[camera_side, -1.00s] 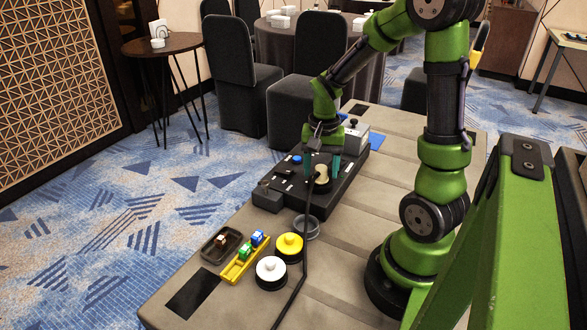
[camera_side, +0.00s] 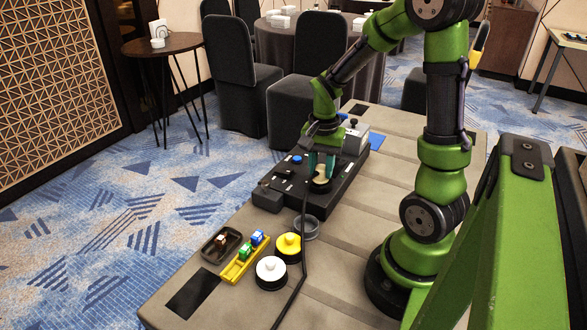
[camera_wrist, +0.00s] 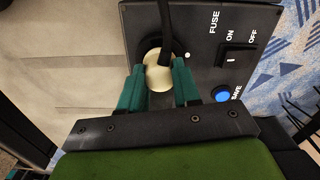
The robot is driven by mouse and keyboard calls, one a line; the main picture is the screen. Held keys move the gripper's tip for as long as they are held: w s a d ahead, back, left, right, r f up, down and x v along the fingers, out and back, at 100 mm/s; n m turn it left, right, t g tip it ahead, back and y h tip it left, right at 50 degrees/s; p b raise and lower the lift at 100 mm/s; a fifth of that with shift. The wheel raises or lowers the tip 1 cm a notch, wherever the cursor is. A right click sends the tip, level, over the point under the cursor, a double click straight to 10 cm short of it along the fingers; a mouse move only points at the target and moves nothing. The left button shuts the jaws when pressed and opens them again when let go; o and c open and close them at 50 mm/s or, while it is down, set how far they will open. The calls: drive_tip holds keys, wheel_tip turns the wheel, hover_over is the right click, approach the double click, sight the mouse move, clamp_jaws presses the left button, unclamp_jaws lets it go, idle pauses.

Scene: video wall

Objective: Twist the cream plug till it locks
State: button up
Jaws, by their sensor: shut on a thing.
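The cream plug (camera_wrist: 158,72) sits at a round dark socket on the black panel (camera_wrist: 196,20), with a black cable running from it. In the side view the plug (camera_side: 321,173) shows between the teal fingers. My gripper (camera_wrist: 158,85) is shut on the plug, one finger on each side of it. In the side view my gripper (camera_side: 321,165) points down at the panel. The plug's lower part and the socket's inner edge are partly hidden, so I cannot tell how deep it sits or whether it is locked.
The panel carries a black rocker switch (camera_wrist: 237,58) and a blue button (camera_wrist: 222,93). A yellow-topped round piece (camera_side: 288,245), a white-topped one (camera_side: 270,270), a yellow tray (camera_side: 236,270) with small blocks and a dark dish (camera_side: 220,245) stand nearer on the table.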

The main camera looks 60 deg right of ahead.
drive_tip(key=shift+m, duration=0.3)
drive_tip(key=shift+m, duration=1.3)
drive_tip(key=m, duration=0.2)
drive_tip(key=shift+m, duration=0.4)
drive_tip(key=o, duration=1)
